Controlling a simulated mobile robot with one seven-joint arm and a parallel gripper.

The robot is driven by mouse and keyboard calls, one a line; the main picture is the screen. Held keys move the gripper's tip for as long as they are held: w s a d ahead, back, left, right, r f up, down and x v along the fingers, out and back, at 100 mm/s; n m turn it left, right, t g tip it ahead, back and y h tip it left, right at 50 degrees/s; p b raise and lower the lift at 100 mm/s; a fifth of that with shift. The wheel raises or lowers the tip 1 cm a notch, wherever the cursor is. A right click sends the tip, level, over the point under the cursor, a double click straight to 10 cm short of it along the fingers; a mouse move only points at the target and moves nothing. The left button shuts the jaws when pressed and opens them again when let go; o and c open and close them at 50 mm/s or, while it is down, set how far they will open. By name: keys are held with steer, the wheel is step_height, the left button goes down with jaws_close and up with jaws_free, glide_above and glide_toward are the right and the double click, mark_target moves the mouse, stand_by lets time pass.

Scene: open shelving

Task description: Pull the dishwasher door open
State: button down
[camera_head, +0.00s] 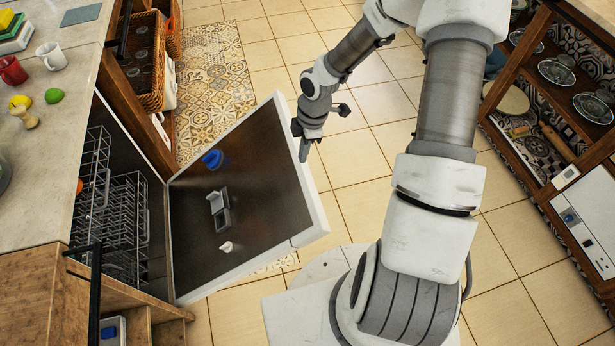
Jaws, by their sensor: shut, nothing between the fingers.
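The dishwasher door (255,185) is swung down and stands well open from the cabinet under the counter. Its dark inner face shows a blue cap and grey fittings, with a white edge around it. The dishwasher opening (155,200) shows wire racks (110,205) inside. My gripper (304,158) is at the door's upper right edge, with its fingers shut and empty, pointing down. It is beside or against the outer edge; I cannot tell whether it touches. The door's outer face and handle are hidden.
The counter (60,130) at left holds cups, fruit and a small figure-like item. Wicker baskets (142,60) stand in the cabinet beyond the dishwasher. A wooden shelf unit (560,110) with plates is at right.

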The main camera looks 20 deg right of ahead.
steer(key=b, duration=0.4)
glide_above(304, 187)
steer(key=a, duration=0.2)
steer(key=f, duration=1)
steer(key=shift+d+f, duration=0.2)
steer(key=shift+f, duration=0.1)
steer(key=shift+d+f+b, duration=0.3)
steer(key=shift+d+f, duration=0.5)
steer(key=shift+d, duration=0.05)
steer(key=shift+d+f, duration=0.3)
steer(key=shift+f, duration=0.05)
steer(key=shift+f, duration=0.1)
